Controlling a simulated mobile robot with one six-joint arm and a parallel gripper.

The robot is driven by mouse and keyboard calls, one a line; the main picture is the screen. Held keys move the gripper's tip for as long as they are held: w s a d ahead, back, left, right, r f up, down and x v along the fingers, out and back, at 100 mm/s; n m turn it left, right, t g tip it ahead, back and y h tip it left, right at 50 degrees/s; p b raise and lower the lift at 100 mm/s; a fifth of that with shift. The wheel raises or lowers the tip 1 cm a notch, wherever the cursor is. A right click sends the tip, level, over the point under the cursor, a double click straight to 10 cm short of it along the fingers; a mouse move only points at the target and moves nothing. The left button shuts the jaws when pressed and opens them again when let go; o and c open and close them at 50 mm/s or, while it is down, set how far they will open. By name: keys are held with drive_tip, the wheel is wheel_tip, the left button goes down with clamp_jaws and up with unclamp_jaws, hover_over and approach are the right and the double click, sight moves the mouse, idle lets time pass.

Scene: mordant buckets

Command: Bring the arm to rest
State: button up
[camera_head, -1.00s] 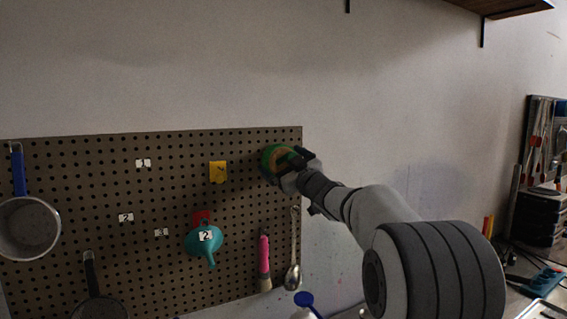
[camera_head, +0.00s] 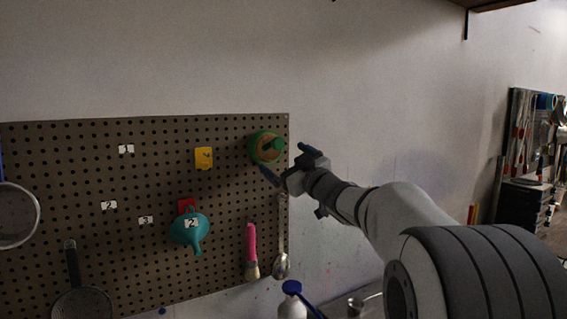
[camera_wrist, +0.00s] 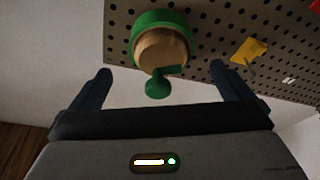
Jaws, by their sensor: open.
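My gripper (camera_head: 285,165) is open and empty, just to the right of and below a green round item with a tan centre (camera_head: 266,147) at the pegboard's upper right. In the wrist view, my open gripper (camera_wrist: 170,80) has its two blue fingers apart, with the green item (camera_wrist: 160,45) ahead and between them, clear of both. The green item stays on the pegboard (camera_head: 110,220). My arm reaches in from the lower right.
The pegboard also holds a teal funnel (camera_head: 189,229), a pink-handled brush (camera_head: 251,250), a metal spoon (camera_head: 282,262), strainers and a yellow tag (camera_head: 204,158). A white bottle (camera_head: 292,303) stands below. The wall to the right of the board is bare.

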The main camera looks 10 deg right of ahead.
drive_tip(key=s+d+f+m+g+h, duration=0.2)
drive_tip(key=s+f+m+g+h, duration=0.3)
drive_tip(key=s+f, duration=0.7)
drive_tip(key=s+d+f+m+g+h, duration=0.1)
drive_tip(key=s+f+m+g+h, duration=0.45)
drive_tip(key=s+f, duration=0.7)
drive_tip(key=s+a+f+g, duration=0.1)
drive_tip(key=s+f+g, duration=0.1)
drive_tip(key=s+f, duration=0.2)
drive_tip(key=s+a+f+g+y, duration=0.1)
drive_tip(key=s+a+f+g, duration=0.1)
drive_tip(key=s, duration=0.7)
drive_tip(key=shift+s+a+f+n+g, duration=0.25)
drive_tip(key=shift+s+f+n+g, duration=0.15)
drive_tip(key=shift+f+g, duration=0.4)
drive_tip(key=shift+f+y, duration=0.1)
drive_tip(key=shift+y, duration=0.15)
drive_tip(key=shift+c, duration=0.2)
